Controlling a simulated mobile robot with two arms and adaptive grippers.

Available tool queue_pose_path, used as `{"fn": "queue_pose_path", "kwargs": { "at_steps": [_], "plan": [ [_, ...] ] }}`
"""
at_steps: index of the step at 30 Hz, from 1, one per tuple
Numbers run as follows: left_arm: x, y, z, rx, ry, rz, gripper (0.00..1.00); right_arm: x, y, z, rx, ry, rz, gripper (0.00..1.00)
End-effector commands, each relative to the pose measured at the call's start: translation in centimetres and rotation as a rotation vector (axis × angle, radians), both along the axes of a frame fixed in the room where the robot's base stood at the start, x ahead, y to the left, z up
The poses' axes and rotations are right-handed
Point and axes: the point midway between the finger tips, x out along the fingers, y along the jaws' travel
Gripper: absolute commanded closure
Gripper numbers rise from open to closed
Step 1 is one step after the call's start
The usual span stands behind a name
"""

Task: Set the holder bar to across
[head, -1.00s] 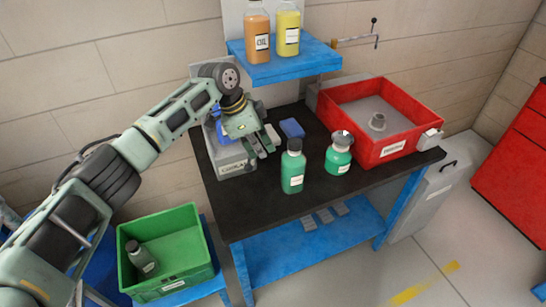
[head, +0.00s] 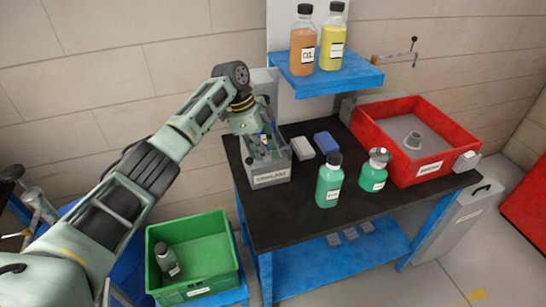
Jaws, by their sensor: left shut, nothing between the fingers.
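What looks like the holder bar (head: 402,58) is on the back wall to the right of the blue shelf. It is a thin bar with a tan part at its left and an upright pin with a dark knob at its right end. My left gripper (head: 263,146) is far to its left, pointing down over the open grey labelled box (head: 271,178) at the table's left end. Its fingers are shut with nothing seen between them; the box wall partly hides the tips. My right gripper is not in view.
The dark table (head: 290,228) also bears two green bottles (head: 328,184) (head: 374,172), grey and blue blocks (head: 326,142) and a red crate (head: 441,181). The blue shelf (head: 330,82) holds orange and yellow bottles. A green crate (head: 205,290) stands lower left.

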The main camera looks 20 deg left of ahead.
Motion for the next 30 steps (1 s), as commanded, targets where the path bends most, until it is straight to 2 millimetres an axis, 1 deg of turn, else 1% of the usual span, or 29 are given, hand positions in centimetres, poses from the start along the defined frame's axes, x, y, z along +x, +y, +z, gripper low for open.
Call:
{"fn": "queue_pose_path", "kwargs": {
  "at_steps": [7, 16, 21, 30],
  "plan": [
    [0.4, 0.7, -0.1, 0.0, 0.001, 0.001, 1.0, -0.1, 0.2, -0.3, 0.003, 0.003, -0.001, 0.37],
    [0.6, 0.9, 0.0, 0.0, 0.0, 0.0, 1.0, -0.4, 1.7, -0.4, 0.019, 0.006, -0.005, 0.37],
    [0.6, 0.9, 0.0, 0.0, 0.0, 0.0, 1.0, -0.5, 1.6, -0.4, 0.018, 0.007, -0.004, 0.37],
    [0.6, 0.8, 0.0, 0.0, 0.0, 0.0, 1.0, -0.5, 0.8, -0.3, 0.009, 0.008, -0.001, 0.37]
  ]
}}
